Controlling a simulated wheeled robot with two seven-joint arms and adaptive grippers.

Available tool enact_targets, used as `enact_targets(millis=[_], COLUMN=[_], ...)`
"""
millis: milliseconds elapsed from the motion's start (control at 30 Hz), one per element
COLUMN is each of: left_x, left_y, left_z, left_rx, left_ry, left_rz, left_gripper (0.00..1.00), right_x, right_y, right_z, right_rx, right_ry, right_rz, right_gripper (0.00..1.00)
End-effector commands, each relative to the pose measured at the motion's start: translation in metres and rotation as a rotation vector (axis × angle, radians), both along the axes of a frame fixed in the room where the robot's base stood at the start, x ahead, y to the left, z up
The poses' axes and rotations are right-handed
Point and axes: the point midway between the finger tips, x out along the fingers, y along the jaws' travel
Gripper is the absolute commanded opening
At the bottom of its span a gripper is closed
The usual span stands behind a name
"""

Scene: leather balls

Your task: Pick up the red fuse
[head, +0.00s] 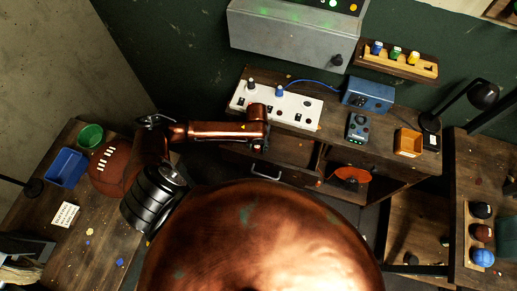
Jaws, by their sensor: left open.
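A wooden fuse rack (428,70) on the back wall at the upper right holds a blue fuse (376,48), a green fuse (397,53) and a yellow-orange fuse (414,57). I cannot make out a red fuse for certain. A tiny red spot shows by the open drawer, too small to identify. My left arm reaches across the middle, and my left gripper (258,148) is at its far end, in front of the white panel (283,105). The gripper is open; its fingers are mostly hidden by the wrist. My right gripper is not in view.
A grey metal box (290,35) hangs above the bench. Open drawers jut out below. A football (112,168) and a blue bin (66,168) occupy the left table.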

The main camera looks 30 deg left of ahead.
Motion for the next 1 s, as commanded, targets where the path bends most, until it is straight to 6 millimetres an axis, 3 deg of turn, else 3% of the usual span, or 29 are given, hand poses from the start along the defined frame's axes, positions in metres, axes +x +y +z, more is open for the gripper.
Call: enact_targets(millis=[600, 867, 1000], left_x=[0.000, 0.001, 0.002], left_y=[0.000, 0.000, 0.000], left_z=[0.000, 0.002, 0.018], left_rx=[0.000, 0.000, 0.000], left_ry=[0.000, -0.001, -0.004], left_rz=[0.000, 0.000, -0.002], left_gripper=[0.01, 0.00, 0.00], right_x=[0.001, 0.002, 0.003], right_y=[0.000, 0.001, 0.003], right_z=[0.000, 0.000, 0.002], right_rx=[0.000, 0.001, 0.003], right_ry=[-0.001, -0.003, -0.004], right_rz=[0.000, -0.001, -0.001], right_gripper=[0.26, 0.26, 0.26])
